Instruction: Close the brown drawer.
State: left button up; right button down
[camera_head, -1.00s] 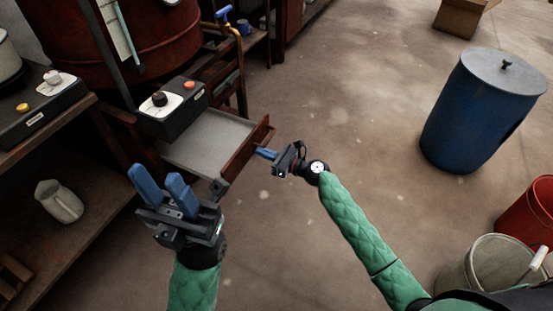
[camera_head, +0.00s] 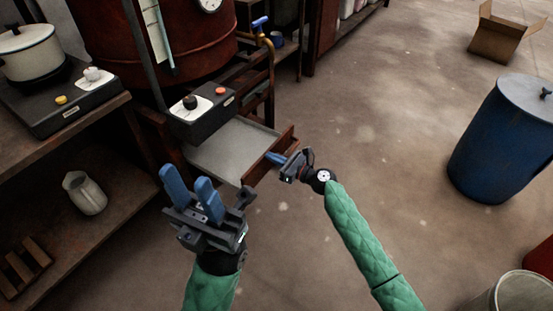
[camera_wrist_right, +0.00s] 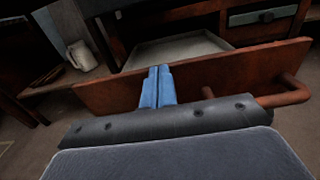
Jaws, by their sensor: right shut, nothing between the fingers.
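The brown drawer (camera_head: 270,157) stands pulled out under the control box, its pale grey inside (camera_head: 228,147) showing. In the right wrist view its brown front panel (camera_wrist_right: 235,70) spans the picture, with a bar handle (camera_wrist_right: 289,96) at the right. My right gripper (camera_head: 272,157) is shut and empty, its blue fingertips at the outer face of the panel. In the wrist view the shut fingers (camera_wrist_right: 157,84) point at the panel, left of the handle; I cannot tell whether they touch. My left gripper (camera_head: 189,189) is open and empty, left of and nearer than the drawer.
A black control box (camera_head: 203,112) sits above the drawer, before a rusty red vat (camera_head: 190,40). At left a shelf unit holds a hotplate with a pot (camera_head: 33,55) and a pitcher (camera_head: 84,193). A blue barrel (camera_head: 500,145) stands at right. The floor between is clear.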

jog(key=p+x, duration=0.1)
jog(key=x, duration=0.7)
jog(key=shift+w+a+r, duration=0.2)
jog(key=shift+a, duration=0.1)
jog(key=x, duration=0.7)
jog(key=b+x, duration=0.1)
jog(key=x, duration=0.5)
jog(key=shift+w+a+f, duration=0.25)
jog(key=shift+a, duration=0.1)
jog(key=shift+w+a, duration=0.35)
jog(key=shift+a, duration=0.1)
jog(key=shift+w+a, duration=0.1)
